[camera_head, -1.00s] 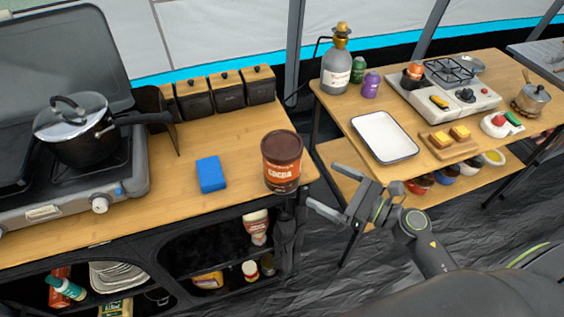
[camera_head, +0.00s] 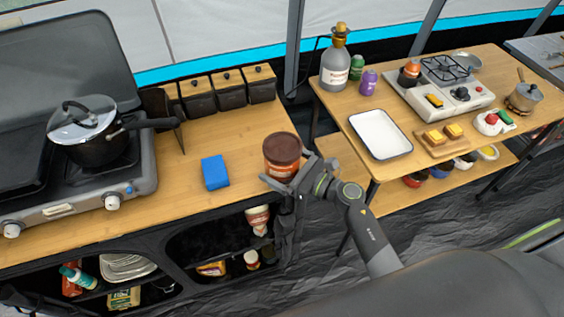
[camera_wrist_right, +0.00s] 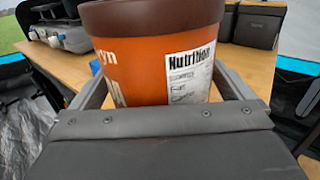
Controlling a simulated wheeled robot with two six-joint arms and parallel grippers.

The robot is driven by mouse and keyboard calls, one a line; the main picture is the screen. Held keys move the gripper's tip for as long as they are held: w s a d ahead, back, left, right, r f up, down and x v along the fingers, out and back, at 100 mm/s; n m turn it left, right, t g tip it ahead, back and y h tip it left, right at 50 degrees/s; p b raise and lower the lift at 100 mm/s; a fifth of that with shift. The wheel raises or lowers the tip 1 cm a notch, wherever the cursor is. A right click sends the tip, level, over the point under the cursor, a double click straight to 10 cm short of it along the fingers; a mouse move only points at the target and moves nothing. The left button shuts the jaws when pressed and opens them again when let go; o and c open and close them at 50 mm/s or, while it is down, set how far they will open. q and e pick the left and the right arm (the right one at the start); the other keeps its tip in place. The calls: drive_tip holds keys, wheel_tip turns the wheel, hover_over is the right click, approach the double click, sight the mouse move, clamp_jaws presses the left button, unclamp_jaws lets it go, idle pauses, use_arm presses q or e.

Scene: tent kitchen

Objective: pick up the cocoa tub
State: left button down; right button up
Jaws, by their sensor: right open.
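The cocoa tub (camera_head: 282,152), brown-lidded with an orange-brown body, stands upright near the right front corner of the wooden counter. My right gripper (camera_head: 287,178) is at the tub's near side, with its jaws open. In the right wrist view the tub (camera_wrist_right: 140,65) fills the space between the two fingers (camera_wrist_right: 165,92), its nutrition label facing the camera. The fingertips are hidden behind the tub, so I cannot tell whether they touch it. My left gripper is not in view.
A blue sponge (camera_head: 215,172) lies left of the tub. Black canisters (camera_head: 230,90) with wooden lids line the counter's back. A pot (camera_head: 92,135) sits on the stove at left. A second table (camera_head: 350,100) stands to the right, across a gap.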

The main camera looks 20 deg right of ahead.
drive_tip(key=c, duration=0.9)
drive_tip(key=shift+w, duration=0.1)
drive_tip(key=shift+c, duration=1.1)
drive_tip(key=shift+r, duration=0.15)
